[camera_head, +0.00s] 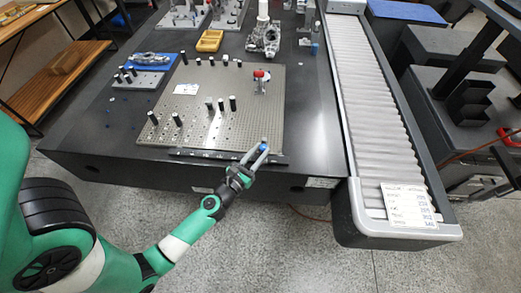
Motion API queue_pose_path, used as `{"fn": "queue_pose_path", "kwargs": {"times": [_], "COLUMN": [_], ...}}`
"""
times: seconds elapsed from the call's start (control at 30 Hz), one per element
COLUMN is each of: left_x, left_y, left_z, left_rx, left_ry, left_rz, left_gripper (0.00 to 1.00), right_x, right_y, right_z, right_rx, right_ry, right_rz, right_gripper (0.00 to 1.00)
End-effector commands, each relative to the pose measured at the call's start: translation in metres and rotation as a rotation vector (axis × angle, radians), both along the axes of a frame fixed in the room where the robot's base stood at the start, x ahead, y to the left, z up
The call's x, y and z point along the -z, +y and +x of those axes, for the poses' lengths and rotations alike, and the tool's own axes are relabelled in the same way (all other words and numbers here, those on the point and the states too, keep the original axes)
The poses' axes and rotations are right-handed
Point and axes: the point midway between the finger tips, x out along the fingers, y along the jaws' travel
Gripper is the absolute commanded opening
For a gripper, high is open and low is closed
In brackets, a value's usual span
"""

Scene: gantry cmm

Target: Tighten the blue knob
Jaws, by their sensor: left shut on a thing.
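The blue knob (263,147) is a small blue spot at the front right corner of the perforated fixture plate (205,84). My left gripper (258,154) reaches up from the bottom, its two grey fingers around the knob. The fingers are shut on it and hide much of it. My right gripper is not in view.
Several black posts (233,103) stand on the plate, with a red-topped clamp (260,78) at its right. A dark rail (215,155) runs along its front edge. A grey bellows cover (372,110) lies to the right. The table's front left surface is clear.

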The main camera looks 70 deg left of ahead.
Motion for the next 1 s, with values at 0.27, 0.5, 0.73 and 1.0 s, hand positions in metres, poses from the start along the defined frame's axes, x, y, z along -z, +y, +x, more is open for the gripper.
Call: {"fn": "queue_pose_path", "kwargs": {"times": [0.27, 0.5, 0.73, 1.0], "left_x": [0.0003, 0.0009, 0.0008, 0.0007], "left_y": [0.0023, 0.0013, 0.0012, 0.0009], "left_z": [-0.0025, -0.002, -0.0019, -0.0022], "left_rx": [0.107, 0.113, 0.113, 0.113], "left_ry": [0.0, 0.0, 0.0, 0.0], "left_rz": [-0.002, -0.002, -0.002, -0.002], "left_gripper": [0.0, 0.0, 0.62, 0.62], "right_x": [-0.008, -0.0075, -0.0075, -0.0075], "right_y": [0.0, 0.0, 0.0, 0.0], "right_z": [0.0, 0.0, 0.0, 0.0], "right_rx": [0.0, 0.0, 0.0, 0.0], "right_ry": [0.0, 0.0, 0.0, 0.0], "right_rz": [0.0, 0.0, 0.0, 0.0], "right_gripper": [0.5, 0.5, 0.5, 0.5]}}
